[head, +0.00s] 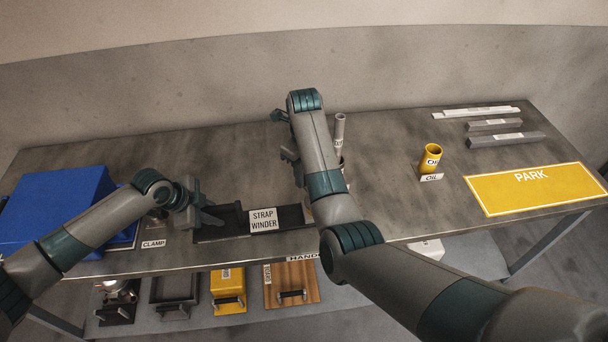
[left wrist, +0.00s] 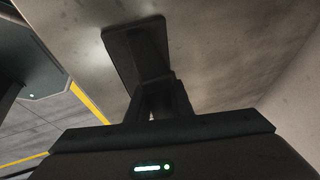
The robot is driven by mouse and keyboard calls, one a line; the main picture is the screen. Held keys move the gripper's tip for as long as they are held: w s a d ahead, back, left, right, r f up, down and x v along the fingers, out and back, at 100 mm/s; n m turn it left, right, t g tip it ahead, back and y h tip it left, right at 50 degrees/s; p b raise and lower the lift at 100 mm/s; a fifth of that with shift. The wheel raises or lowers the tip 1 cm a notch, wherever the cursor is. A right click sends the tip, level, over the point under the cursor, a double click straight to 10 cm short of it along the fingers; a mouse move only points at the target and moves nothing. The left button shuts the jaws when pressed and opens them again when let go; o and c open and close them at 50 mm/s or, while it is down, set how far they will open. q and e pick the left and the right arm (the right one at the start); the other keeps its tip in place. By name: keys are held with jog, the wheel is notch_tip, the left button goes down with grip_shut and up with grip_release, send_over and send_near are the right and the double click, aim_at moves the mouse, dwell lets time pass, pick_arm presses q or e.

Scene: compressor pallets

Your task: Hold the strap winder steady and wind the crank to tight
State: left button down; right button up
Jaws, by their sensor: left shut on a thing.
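The strap winder (head: 228,229) is a long dark metal piece with a white "STRAP WINDER" label, lying near the front edge of the table. My left gripper (head: 203,215) is shut on its left end. The left wrist view shows my left fingers (left wrist: 158,103) closed at a dark flat part of the winder (left wrist: 137,48). My right arm crosses in front of the winder's right end. Parts of my right gripper (head: 284,136) show left of that forearm, but its fingertips are mostly hidden. The crank cannot be made out clearly behind my right arm.
A grey upright cylinder (head: 339,130) stands just right of my right arm. A blue box (head: 55,200) is at left, a yellow oil cup (head: 432,158) at right. A yellow PARK mat (head: 535,190) and several bars (head: 505,140) lie further right. Drawers and boxes sit below.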

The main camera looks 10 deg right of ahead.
jog(key=shift+o, duration=1.3)
jog(key=shift+d, duration=0.1)
jog(key=shift+f, duration=0.1)
jog(key=shift+a, duration=0.2)
